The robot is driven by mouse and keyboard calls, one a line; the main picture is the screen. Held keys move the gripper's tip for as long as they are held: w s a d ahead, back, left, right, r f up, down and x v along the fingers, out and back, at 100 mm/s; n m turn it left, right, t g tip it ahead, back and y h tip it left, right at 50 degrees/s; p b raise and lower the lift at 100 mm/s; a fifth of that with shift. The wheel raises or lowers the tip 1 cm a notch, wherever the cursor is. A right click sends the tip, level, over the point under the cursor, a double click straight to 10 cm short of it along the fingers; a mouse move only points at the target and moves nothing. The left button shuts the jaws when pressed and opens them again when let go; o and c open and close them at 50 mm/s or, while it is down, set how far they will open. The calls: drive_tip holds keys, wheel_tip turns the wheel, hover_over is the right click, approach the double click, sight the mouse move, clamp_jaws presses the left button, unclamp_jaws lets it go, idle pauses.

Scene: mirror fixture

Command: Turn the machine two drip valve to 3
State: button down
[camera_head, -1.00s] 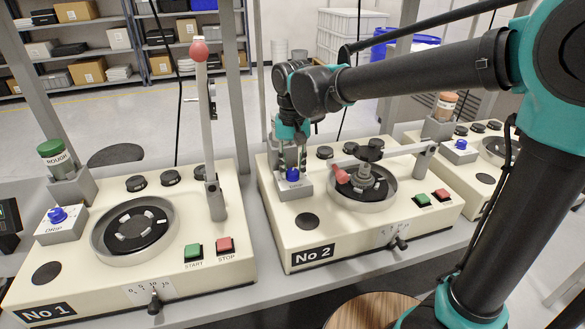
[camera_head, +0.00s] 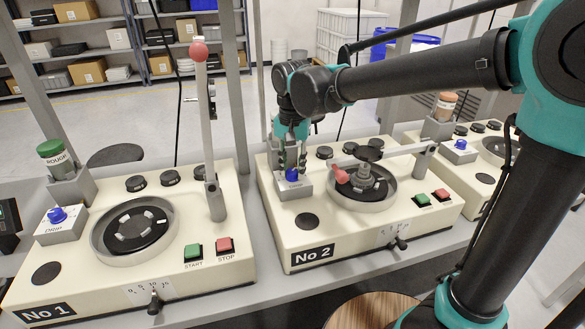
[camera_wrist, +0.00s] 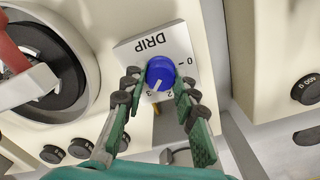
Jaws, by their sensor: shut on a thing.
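The blue drip valve knob (camera_wrist: 161,70) of machine No 2 sits on a pale block marked DRIP (camera_wrist: 135,50). Its white pointer line points between 2 and 3, close to the 3. In the head view the knob (camera_head: 292,175) shows below my gripper (camera_head: 291,168). My gripper (camera_wrist: 160,80) is shut on the knob, with one fingertip on each side of it. Machine No 2 (camera_head: 280,238) stands in the middle of the head view.
Machine No 1 (camera_head: 205,275), with its own drip knob (camera_head: 57,215), stands at left. The turntable bowl (camera_head: 352,205) and red-tipped arm (camera_head: 341,176) of machine No 2 are just right of my gripper. Another machine stands at far right.

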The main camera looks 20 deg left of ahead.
sight(293, 171)
drive_tip(key=c, duration=1.2)
unclamp_jaws()
wheel_tip(293, 171, up, 12)
